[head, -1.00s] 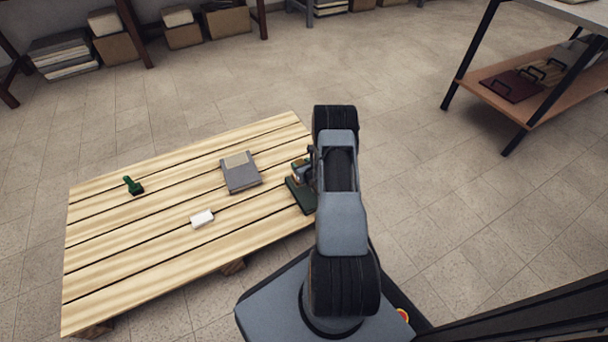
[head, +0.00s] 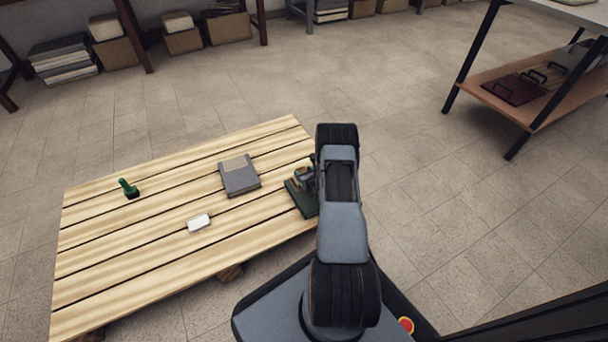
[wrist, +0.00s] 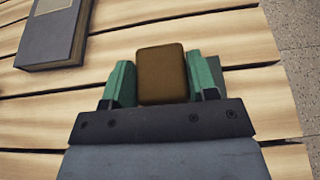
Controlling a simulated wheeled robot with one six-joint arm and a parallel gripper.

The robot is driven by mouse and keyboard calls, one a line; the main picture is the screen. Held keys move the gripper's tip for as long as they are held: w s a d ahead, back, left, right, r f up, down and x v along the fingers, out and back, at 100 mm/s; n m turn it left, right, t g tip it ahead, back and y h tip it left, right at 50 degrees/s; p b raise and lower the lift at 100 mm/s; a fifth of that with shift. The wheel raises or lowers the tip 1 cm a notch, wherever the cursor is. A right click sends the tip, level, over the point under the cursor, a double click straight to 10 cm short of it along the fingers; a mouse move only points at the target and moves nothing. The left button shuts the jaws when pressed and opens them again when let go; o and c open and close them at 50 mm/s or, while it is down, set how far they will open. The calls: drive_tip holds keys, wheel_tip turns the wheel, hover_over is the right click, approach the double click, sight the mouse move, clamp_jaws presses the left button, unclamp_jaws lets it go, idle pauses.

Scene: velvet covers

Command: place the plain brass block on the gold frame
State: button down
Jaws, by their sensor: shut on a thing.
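The plain brass block (wrist: 162,73) is a brown, rounded rectangular block between the green fingers of my gripper (wrist: 164,80) in the wrist view. My gripper is shut on it. In the head view my gripper (head: 304,178) is over a dark green flat cover (head: 303,203) at the right end of the slatted wooden top. My arm hides part of that cover. I cannot make out a gold frame; the gripper and block may hide it. Whether the block touches the cover cannot be told.
A grey book with a tan panel (head: 239,176) lies left of the green cover on the slatted wooden top (head: 130,250). A white block (head: 199,223) and a green-handled stamp (head: 129,188) are farther left. A shelf unit (head: 535,85) stands at the right.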

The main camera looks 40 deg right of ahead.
drive_tip(key=shift+c, duration=2)
unclamp_jaws()
drive_tip(key=shift+f, duration=0.1)
